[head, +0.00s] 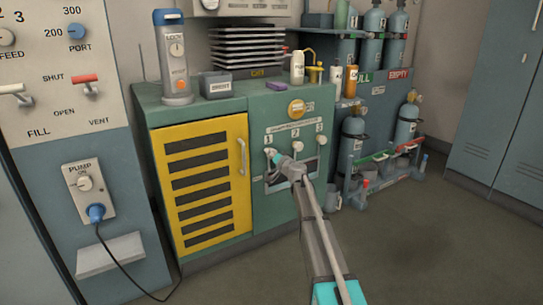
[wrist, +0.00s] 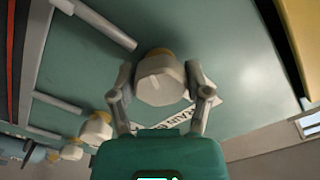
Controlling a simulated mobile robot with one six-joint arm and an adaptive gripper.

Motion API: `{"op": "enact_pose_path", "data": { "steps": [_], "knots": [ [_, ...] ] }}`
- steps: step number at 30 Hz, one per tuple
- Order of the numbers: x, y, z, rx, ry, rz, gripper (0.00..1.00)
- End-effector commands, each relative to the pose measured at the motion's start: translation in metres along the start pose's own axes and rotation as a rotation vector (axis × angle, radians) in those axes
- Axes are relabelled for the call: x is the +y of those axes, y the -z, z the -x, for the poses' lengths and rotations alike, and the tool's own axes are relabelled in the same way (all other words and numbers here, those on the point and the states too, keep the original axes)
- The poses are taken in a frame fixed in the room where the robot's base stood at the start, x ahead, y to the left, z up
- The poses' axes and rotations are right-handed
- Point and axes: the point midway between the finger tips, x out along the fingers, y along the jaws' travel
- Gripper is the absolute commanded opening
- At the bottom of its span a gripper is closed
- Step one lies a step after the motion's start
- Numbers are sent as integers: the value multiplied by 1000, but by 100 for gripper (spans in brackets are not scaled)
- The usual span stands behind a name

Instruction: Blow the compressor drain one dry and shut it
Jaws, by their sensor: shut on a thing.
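The compressor drain one knob (head: 269,152) is off-white and sits under the figure 1 on the green compressor cabinet (head: 262,112). In the wrist view the knob (wrist: 161,82) is faceted, with a tan collar behind it. My gripper (head: 274,156) is at this knob, and in the wrist view its two fingers (wrist: 160,88) press on the knob's left and right sides. The drain two knob (head: 297,147) and drain three knob (head: 321,141) stand free to the right. My gripper partly hides drain one in the head view, and its exact turn is unclear there.
A yellow louvred door (head: 203,185) with a handle is left of the drains. A round orange-yellow button (head: 296,108) is above them. A rack of cylinders (head: 385,150) stands at the right. The floor (head: 420,250) in front is clear.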

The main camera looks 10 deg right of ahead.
Motion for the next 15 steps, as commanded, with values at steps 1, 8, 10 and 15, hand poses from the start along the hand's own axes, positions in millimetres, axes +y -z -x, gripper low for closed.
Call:
{"op": "enact_pose_path", "data": {
  "steps": [1,8,10,15],
  "knots": [
    [0,0,-2,-1,1,0,15],
    [0,0,-2,-1,1,-2,76],
    [0,0,-2,-1,1,-2,89],
    [0,0,-1,-1,1,-2,98]
  ]
}}
